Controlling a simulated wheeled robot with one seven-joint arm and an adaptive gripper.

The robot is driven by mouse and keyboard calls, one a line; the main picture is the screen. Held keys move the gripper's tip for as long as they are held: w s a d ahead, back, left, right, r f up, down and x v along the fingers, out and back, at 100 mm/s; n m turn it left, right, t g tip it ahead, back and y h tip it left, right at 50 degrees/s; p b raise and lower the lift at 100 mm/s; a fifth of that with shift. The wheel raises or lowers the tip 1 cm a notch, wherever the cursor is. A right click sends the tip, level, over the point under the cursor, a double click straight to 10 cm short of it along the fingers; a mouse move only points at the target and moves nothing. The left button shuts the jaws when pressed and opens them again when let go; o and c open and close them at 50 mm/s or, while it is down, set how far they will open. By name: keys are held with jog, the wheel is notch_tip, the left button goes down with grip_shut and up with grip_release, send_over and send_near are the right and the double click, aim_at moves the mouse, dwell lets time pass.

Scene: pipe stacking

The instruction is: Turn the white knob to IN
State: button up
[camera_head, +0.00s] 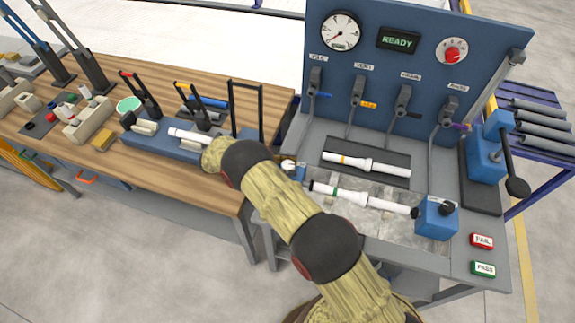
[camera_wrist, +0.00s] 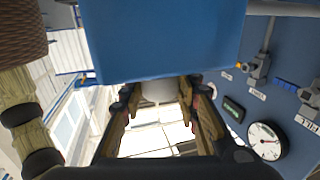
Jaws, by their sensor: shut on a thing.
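The white knob (camera_wrist: 158,92) shows in the wrist view under a large blue block (camera_wrist: 165,40). My gripper (camera_wrist: 160,101) has one finger on each side of the knob and is shut on it. In the head view my arm covers most of this place. A small white part (camera_head: 288,165) and some blue show just right of my arm, at the left end of the test bench. My gripper is hidden there. I cannot read an IN mark or tell which way the knob points.
A white pipe (camera_head: 352,197) lies in the bench tray, running to a blue block with a black knob (camera_head: 437,217). Another white pipe (camera_head: 366,164) lies behind it. The blue panel (camera_head: 420,75) carries a gauge, valves and a READY display. The wooden table (camera_head: 150,170) at left holds tools.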

jog(key=shift+r, duration=0.15)
jog(key=o, duration=1.1)
jog(key=shift+o, duration=0.3)
jog(key=t+b, duration=0.1)
jog(key=b, duration=0.2)
jog(key=shift+f+n, duration=0.35)
jog(key=shift+n, duration=0.05)
jog(key=n+t+b, duration=0.1)
jog(key=t+b, duration=0.1)
jog(key=b, duration=0.1)
